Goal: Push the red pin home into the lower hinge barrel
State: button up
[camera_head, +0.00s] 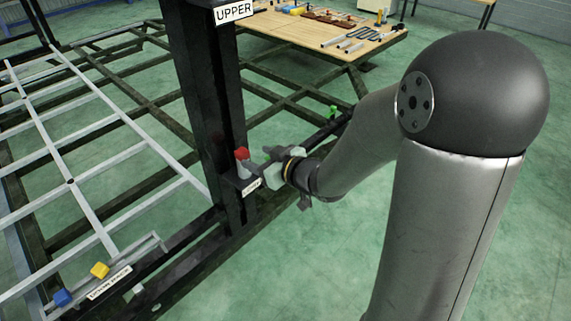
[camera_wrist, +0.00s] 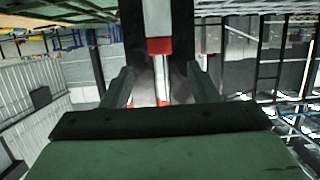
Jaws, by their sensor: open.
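The red pin (camera_head: 241,154) shows its red head above a grey barrel (camera_head: 245,171) on the dark upright post (camera_head: 212,110), just over a small white label (camera_head: 251,186). My gripper (camera_head: 263,166) is at the right of the barrel, close to it; contact cannot be told. In the wrist view, two fingers (camera_wrist: 162,88) stand apart, open, on either side of a bright metal shaft (camera_wrist: 160,77). Red parts show above (camera_wrist: 159,46) and below the shaft. My gripper's body hides much of the lower part. How deep the pin sits is unclear.
A sign reading UPPER (camera_head: 234,11) is high on the post. A wooden table (camera_head: 310,30) with tools stands behind. A green item (camera_head: 333,112) is on the rail behind my arm.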

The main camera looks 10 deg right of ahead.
jog(key=b+v, duration=0.5)
jog(key=v, duration=0.4)
jog(key=shift+s+d, duration=0.2)
jog(key=shift+r, duration=0.15)
jog(key=s+d+r+m+g+h+p, duration=0.2)
jog(key=d+r+m+g+h+p, duration=0.15)
jog(key=d+m+h+p, duration=0.45)
jog(key=s+a+r+g+p, duration=0.1)
jog(key=s+a+g+p, duration=0.2)
jog(key=s, duration=1.3)
jog(key=g+p, duration=0.3)
jog(key=g, duration=0.1)
jog(key=shift+r+n+g+h, duration=0.35)
jog(key=shift+r+n+h, duration=0.05)
